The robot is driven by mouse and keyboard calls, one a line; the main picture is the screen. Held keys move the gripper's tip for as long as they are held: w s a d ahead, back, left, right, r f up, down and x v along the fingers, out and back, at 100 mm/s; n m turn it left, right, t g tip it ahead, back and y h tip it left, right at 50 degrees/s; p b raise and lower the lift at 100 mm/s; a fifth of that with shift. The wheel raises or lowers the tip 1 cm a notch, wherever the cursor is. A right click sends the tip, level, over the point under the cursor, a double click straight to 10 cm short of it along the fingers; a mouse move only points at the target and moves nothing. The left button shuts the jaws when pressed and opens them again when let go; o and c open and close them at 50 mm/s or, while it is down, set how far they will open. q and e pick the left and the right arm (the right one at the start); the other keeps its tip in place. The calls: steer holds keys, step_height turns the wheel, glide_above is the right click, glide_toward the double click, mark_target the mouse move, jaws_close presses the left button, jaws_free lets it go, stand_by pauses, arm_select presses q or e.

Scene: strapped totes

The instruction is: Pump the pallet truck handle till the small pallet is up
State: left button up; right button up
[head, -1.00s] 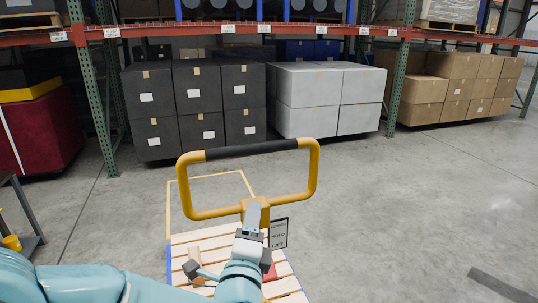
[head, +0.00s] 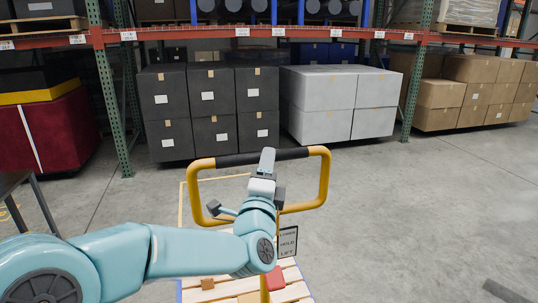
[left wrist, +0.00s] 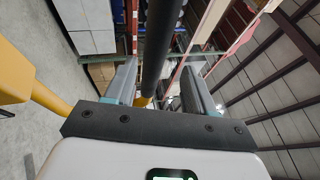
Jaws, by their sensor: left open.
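The pallet truck handle (head: 324,180) is a yellow loop with a black grip bar (head: 236,159) along its top, standing upright in the middle of the head view. My left gripper (head: 267,158) is at the grip bar, right of its middle. In the left wrist view the black bar (left wrist: 159,40) runs between the two open fingers of my left gripper (left wrist: 160,68), with gaps at the sides; I cannot tell whether it touches them. The small pallet (head: 222,291) of pale slats shows below, partly hidden by my arm; its height off the floor is unclear. My right gripper is out of view.
A small sign (head: 288,243) reading "hold" and "lift" stands beside the handle post. A red block (head: 274,280) lies on the pallet. Racking with dark boxes (head: 205,105), white boxes (head: 338,95) and brown cartons (head: 465,90) stands behind. The floor at right is mostly clear.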

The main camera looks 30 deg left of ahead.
arm_select(q)
steer(key=x, duration=0.3)
steer(key=shift+w, duration=0.1)
